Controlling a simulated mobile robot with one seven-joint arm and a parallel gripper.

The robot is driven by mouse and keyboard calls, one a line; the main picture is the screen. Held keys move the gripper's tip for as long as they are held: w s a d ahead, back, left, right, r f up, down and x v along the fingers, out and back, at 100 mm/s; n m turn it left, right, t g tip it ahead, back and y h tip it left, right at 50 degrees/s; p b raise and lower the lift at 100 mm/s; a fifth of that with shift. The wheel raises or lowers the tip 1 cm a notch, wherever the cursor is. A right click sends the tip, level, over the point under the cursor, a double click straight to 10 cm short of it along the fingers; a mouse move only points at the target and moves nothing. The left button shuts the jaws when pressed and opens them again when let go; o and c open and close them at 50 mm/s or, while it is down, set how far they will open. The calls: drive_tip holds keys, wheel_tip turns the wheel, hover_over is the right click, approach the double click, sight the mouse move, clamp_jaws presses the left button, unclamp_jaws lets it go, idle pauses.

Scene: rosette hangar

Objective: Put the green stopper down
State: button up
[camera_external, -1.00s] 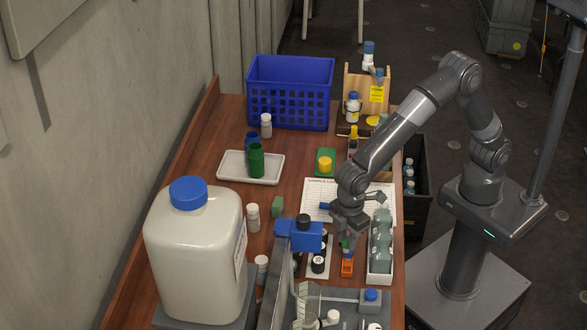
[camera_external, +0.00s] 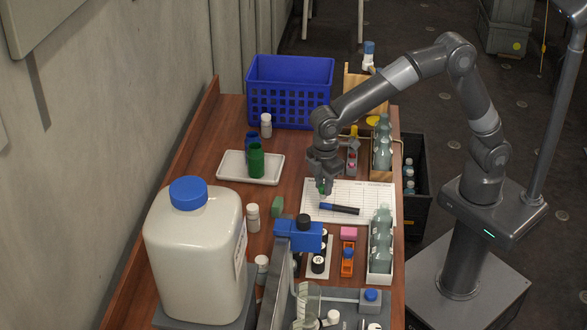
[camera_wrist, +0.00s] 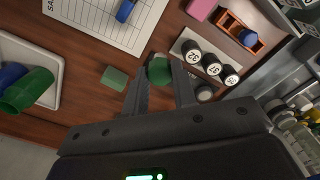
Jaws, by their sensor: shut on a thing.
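My gripper (camera_external: 322,184) is shut on the green stopper (camera_external: 321,190), holding it in the air over the left edge of the printed sheet (camera_external: 372,200). In the wrist view the green stopper (camera_wrist: 159,70) sits between the two fingertips, above brown table and just left of a row of black vials. How far it is above the surface is hard to tell.
A green block (camera_external: 277,207) lies left of the gripper. A dark pen (camera_external: 339,209) lies on the sheet. Black vials (camera_external: 318,263), a pink block (camera_external: 348,233) and an orange rack (camera_external: 347,262) stand nearer. A white tray (camera_external: 232,177) holds a green bottle (camera_external: 256,160). Bare wood shows between.

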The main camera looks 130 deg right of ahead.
drive_tip(key=s+d, duration=0.5)
drive_tip(key=d, duration=0.7)
drive_tip(key=s+d, duration=0.4)
drive_tip(key=d, duration=0.8)
drive_tip(key=w+a+f, duration=0.1)
drive_tip(key=w+f, duration=0.1)
drive_tip(key=w, duration=0.1)
drive_tip(key=w+a+f, duration=0.2)
drive_tip(key=w+f, duration=0.1)
drive_tip(key=w+a+f, duration=0.2)
drive_tip(key=w, duration=0.1)
drive_tip(key=shift+w+f, duration=0.15)
drive_tip(key=shift+w, duration=0.25)
drive_tip(key=shift+f, duration=2)
drive_tip(key=o, duration=1)
drive_tip(key=shift+f, duration=0.1)
